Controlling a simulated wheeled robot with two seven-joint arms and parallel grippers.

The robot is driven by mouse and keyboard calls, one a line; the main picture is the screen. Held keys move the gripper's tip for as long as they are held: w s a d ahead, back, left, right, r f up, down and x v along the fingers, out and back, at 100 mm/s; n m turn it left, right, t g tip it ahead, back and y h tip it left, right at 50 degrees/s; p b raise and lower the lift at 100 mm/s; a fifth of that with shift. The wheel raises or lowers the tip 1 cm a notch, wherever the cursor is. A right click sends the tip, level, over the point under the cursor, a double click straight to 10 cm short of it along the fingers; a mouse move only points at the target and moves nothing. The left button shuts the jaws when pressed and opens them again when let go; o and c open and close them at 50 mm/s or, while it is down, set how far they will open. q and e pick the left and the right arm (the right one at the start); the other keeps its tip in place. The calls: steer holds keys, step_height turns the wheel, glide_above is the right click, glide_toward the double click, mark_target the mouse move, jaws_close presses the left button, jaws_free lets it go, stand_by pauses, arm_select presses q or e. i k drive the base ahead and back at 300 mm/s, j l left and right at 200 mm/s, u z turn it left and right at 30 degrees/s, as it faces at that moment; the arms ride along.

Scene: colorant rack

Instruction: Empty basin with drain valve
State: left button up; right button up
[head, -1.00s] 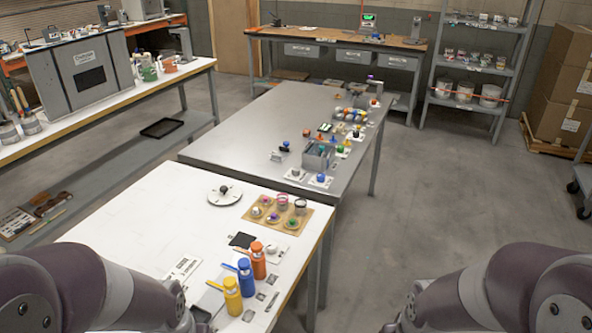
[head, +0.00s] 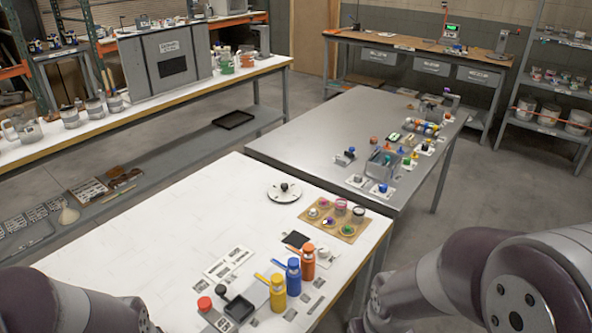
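I cannot tell for sure which thing is the basin with the drain valve. A small dark square basin (head: 238,308) sits at the front of the white table, with a red round knob (head: 204,303) on a base just left of it. A grey open bin (head: 381,165) with coloured items stands on the metal table behind. No liquid can be made out in either. Links of my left arm show at the bottom left and of my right arm at the bottom right. Both grippers are outside the picture.
Yellow (head: 278,294), blue (head: 293,277) and orange (head: 308,262) bottles stand right of the dark basin. A wooden tray (head: 348,238) holds several small cups. A round white disc (head: 284,197) lies behind. The white table's left part (head: 150,235) is mostly clear.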

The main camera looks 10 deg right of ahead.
mark_target(358, 178)
steer(key=i+l+u, duration=0.15)
steer(key=u, duration=0.25)
steer(key=i+l+u, duration=0.1)
steer(key=l+u, duration=1.15)
steer(key=l, duration=0.65)
steer(key=l+u, duration=0.1)
steer(key=l, duration=0.65)
steer(key=k+l+u, duration=0.1)
steer(key=l, duration=0.65)
steer(key=k+l+u, duration=0.1)
steer(key=l, duration=0.6)
steer(key=k, duration=0.05)
